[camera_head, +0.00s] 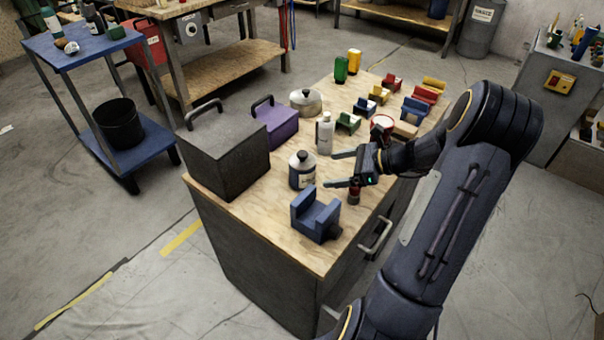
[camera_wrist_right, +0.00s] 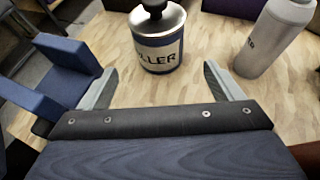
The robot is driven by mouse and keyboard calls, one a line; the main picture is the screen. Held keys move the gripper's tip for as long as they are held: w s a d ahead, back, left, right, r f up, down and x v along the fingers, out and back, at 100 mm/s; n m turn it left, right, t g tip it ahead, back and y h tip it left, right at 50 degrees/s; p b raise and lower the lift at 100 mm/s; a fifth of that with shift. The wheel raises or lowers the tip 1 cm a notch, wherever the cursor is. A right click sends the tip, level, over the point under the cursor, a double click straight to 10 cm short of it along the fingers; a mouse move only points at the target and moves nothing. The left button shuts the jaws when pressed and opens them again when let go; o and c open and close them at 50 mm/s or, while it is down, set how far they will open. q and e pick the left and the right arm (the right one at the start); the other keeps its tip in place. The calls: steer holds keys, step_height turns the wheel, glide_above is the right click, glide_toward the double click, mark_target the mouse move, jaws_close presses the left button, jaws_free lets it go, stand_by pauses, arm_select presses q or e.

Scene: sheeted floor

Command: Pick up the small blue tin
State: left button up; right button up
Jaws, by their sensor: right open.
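The small tin (camera_head: 302,172), with a dark blue band, a pale label and a black knob on top, stands upright on the wooden bench top. In the right wrist view the tin (camera_wrist_right: 158,50) shows large, with the letters "LLER" on its label. My right gripper (camera_head: 332,170) is open and empty just right of the tin, its fingers pointing at it. In the wrist view the tin is ahead, in line with the gap between the fingertips, and seems not touched. My left gripper is not in view.
A blue V-shaped block (camera_head: 316,215) stands close by in front. A grey-white bottle (camera_head: 325,134) stands just behind the tin. A dark grey box (camera_head: 226,150) and a purple box (camera_head: 276,124) are to the left. Several coloured blocks fill the far right.

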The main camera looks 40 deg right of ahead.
mark_target(310, 169)
steer(key=shift+w+a, duration=0.9)
steer(key=shift+w, duration=0.2)
steer(key=x, duration=0.5)
steer(key=shift+b, duration=0.3)
steer(key=c, duration=1.3)
steer(key=shift+r, duration=0.1)
